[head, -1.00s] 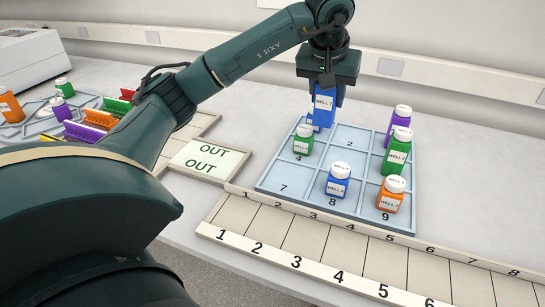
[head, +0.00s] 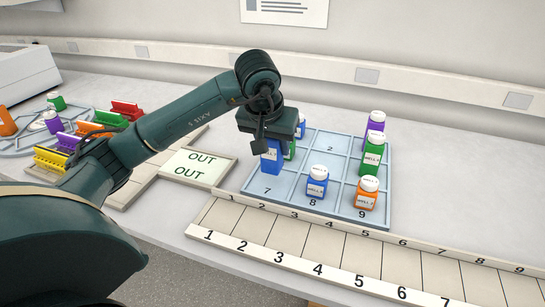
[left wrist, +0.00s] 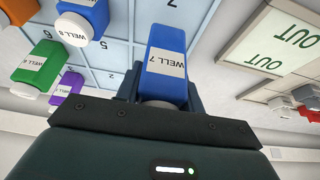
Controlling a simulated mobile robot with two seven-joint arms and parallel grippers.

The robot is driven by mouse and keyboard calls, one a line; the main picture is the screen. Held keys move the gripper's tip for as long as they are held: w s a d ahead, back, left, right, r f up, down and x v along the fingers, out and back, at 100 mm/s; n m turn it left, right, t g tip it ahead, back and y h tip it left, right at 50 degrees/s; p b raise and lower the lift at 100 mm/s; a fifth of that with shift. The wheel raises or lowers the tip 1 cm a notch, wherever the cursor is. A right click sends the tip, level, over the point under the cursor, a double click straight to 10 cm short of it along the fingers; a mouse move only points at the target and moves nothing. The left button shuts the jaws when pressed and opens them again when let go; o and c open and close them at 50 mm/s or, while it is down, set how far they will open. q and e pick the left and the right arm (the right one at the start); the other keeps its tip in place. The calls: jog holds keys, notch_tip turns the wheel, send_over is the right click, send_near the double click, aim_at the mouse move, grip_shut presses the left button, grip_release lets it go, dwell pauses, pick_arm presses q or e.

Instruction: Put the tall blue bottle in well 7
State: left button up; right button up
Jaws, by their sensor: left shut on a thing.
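The tall blue bottle (head: 270,156), labelled "WELL 7", is shut in my left gripper (head: 267,140). In the head view it hangs upright at the left column of the blue well tray (head: 320,203), just behind the bare part of well 7 (head: 268,184). I cannot tell whether its base touches the tray. In the left wrist view the blue bottle (left wrist: 166,60) sits between the fingers with its label showing. My gripper hides its top in the head view. My right gripper is not in view.
In the tray, a small blue bottle (head: 317,181) stands in well 8 and an orange bottle (head: 367,192) in well 9. Green (head: 372,158) and purple bottles stand at the right. Another green bottle is partly hidden behind my gripper. A numbered rack (head: 300,232) runs in front; an OUT board (head: 194,167) lies left.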

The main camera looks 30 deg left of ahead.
aim_at(273, 156)
pick_arm(q)
notch_tip(273, 156, down, 3)
jog(key=shift+f, duration=0.2)
jog(key=shift+f, duration=0.15)
jog(key=o, duration=1)
